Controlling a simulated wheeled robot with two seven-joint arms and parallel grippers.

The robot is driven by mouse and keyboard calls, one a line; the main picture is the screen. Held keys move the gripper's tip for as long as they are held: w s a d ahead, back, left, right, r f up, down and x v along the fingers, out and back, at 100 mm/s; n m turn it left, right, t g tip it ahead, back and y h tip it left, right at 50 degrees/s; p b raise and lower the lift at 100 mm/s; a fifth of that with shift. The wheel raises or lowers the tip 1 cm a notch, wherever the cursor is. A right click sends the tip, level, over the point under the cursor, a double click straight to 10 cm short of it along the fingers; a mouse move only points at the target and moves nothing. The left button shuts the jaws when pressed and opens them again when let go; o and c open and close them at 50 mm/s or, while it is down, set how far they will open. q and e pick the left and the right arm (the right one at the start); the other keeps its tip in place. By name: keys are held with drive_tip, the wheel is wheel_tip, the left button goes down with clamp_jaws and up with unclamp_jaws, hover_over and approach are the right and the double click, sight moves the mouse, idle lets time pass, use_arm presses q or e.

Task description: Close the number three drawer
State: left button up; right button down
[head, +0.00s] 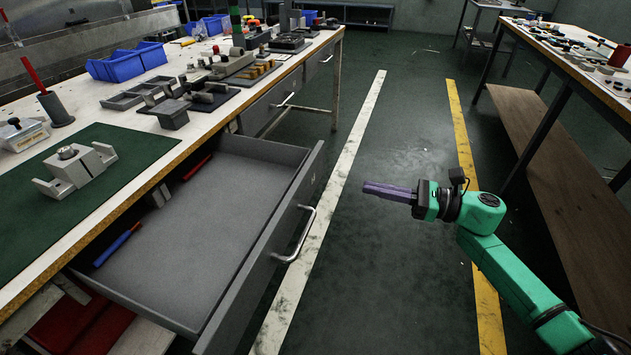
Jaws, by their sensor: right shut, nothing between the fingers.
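A grey drawer (262,245) under the left workbench is pulled far out over the floor. I cannot read a number on it. Its metal handle (301,236) is on the front panel, facing the aisle. A red tool (198,167) and a blue-handled tool (118,244) lie inside along the bench side. My right gripper (368,188), with purple fingers on a green arm, is shut and empty. It is over the aisle, to the right of the drawer front and apart from the handle, pointing left. My left gripper is not in view.
The left workbench (140,143) carries a green mat, blue bins and metal parts. Further drawers with handles (287,99) sit beyond the open one. A second bench (560,60) with a wooden lower shelf stands right. The aisle floor (400,130) between them is clear.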

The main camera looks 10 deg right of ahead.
sight(313, 175)
drive_tip(key=x, duration=1.1)
drive_tip(key=shift+w+f, duration=0.1)
drive_tip(key=shift+w, duration=0.05)
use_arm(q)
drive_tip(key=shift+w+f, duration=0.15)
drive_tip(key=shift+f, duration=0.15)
